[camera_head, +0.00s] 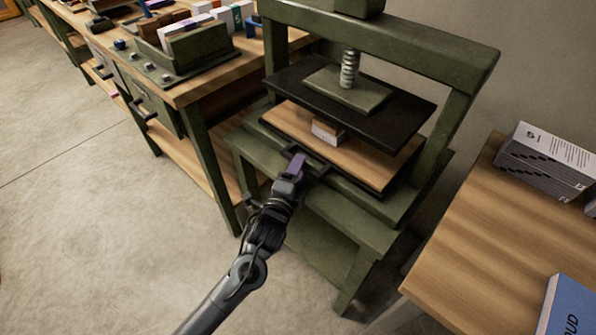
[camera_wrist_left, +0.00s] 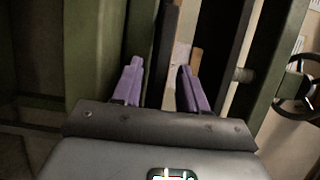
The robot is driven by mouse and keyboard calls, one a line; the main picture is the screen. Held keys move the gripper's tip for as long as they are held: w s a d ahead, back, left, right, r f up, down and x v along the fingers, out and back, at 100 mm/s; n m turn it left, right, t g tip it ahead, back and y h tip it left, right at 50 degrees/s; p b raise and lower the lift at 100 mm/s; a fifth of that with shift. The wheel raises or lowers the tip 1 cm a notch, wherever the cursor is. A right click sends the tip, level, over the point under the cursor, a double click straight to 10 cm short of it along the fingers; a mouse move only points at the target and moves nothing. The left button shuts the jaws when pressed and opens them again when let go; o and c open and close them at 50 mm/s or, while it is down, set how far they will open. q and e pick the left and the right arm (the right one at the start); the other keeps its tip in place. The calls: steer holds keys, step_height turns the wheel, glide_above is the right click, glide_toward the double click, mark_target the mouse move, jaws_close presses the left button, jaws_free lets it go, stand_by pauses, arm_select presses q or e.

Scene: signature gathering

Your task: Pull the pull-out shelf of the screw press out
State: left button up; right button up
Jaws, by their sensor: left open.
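The green screw press (camera_head: 475,70) stands against the wall, with its black pressing plate (camera_head: 400,115) raised on the screw. Below the plate lies the pull-out shelf, whose wooden board (camera_head: 365,158) carries a small pale block (camera_head: 326,131). A dark handle (camera_head: 320,170) shows at the shelf's front edge. My left gripper (camera_head: 298,162), with purple fingers, is at the handle. In the left wrist view my left gripper (camera_wrist_left: 160,75) is open, fingers apart and pointing at the press front. Whether the handle lies between the fingers is unclear. My right gripper is out of view.
A wooden workbench (camera_head: 205,82) with books and drawers stands left of the press. A wooden table (camera_head: 480,245) stands at right, with a boxed stack (camera_head: 545,160) and a blue book (camera_head: 570,305). The floor (camera_head: 75,200) before the press is clear.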

arm_select(q)
steer(key=shift+w+d+r, duration=0.1)
steer(key=shift+w, duration=0.2)
steer(key=shift+s, duration=0.1)
jaws_close()
